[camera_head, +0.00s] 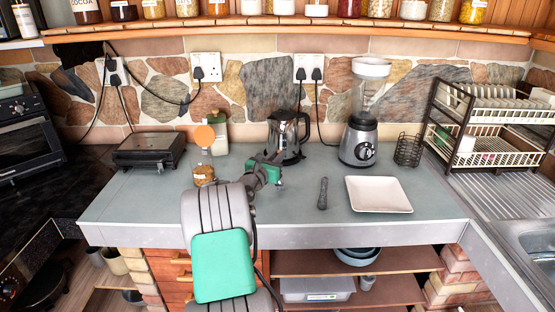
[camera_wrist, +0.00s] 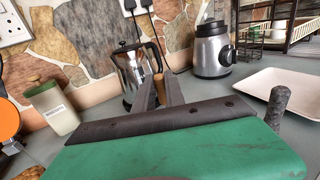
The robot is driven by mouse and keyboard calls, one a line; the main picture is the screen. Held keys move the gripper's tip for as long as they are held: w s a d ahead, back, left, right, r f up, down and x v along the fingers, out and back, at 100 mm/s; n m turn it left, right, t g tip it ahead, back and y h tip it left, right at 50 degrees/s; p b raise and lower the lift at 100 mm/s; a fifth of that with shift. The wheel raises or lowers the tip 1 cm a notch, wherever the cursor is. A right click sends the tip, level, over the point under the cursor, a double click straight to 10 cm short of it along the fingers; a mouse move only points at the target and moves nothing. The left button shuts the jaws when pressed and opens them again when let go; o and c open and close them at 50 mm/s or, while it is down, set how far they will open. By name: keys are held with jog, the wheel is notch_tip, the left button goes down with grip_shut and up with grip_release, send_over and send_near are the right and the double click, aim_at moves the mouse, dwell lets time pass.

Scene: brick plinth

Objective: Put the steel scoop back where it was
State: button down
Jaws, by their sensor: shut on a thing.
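My gripper (camera_head: 272,158) is over the middle of the counter, in front of the kettle. In the wrist view its two dark fingers (camera_wrist: 160,85) point away from the camera and are close together. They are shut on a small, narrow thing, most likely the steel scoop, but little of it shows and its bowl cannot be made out. A small jar with brown contents and a label (camera_head: 204,174) stands on the counter to the left of my gripper. An orange disc (camera_head: 204,135) shows just above that jar.
A steel kettle (camera_head: 283,138) and a blender (camera_head: 359,145) stand behind. A dark grey rod (camera_head: 322,193) and a white square plate (camera_head: 378,194) are to the right. The front left of the counter (camera_head: 135,205) is clear.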

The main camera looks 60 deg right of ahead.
jog(key=shift+f, duration=0.8)
jog(key=shift+f, duration=0.2)
jog(key=c, duration=1.4)
grip_release()
